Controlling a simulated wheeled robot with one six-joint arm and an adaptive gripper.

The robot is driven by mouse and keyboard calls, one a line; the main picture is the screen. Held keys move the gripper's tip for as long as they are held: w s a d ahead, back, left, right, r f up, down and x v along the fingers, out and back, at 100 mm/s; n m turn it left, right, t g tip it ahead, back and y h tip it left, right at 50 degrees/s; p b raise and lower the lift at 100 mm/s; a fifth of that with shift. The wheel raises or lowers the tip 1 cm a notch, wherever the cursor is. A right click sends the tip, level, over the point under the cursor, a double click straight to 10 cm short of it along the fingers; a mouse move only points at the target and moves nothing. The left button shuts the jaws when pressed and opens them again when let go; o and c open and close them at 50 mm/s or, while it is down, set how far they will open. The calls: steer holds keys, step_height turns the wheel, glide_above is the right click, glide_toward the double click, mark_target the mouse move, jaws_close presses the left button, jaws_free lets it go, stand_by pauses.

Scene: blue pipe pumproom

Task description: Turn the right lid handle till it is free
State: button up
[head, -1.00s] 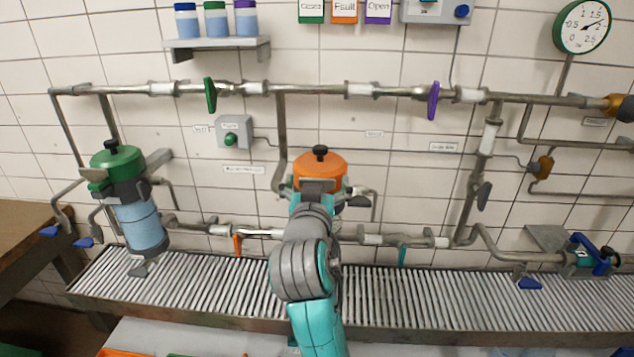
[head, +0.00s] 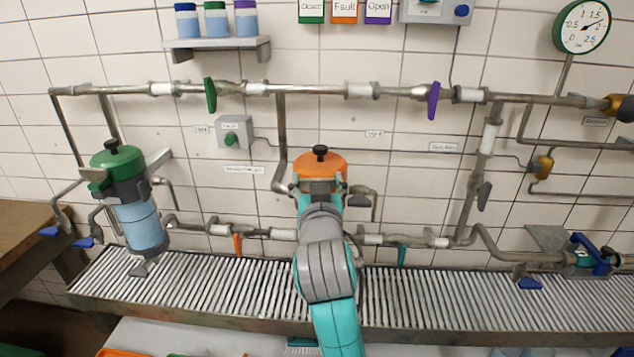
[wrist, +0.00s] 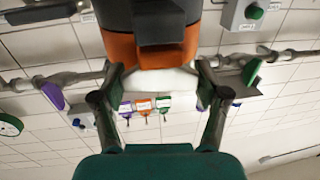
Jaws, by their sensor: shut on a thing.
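The right lid (head: 322,163) is orange, with a black knob (head: 320,152) on top, and stands in front of the tiled wall at the middle of the head view. My gripper (head: 320,186) is at its near side. In the wrist view, which is upside down, the orange part (wrist: 122,48) fills the top middle with a dark grey block (wrist: 160,27) in front. My two fingers (wrist: 158,84) stand wide apart, one on each side of a pale band beside the orange part. My gripper is shut on the lid handle; the exact contact is hard to see.
A green-lidded vessel (head: 117,160) stands to the left. A grey pipe (head: 330,90) with green and purple valve handles runs above. A lower pipe with small levers runs behind my arm. A slatted grate (head: 440,292) lies below.

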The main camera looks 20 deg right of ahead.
steer(key=o, duration=1.2)
steer(key=shift+v, duration=3.75)
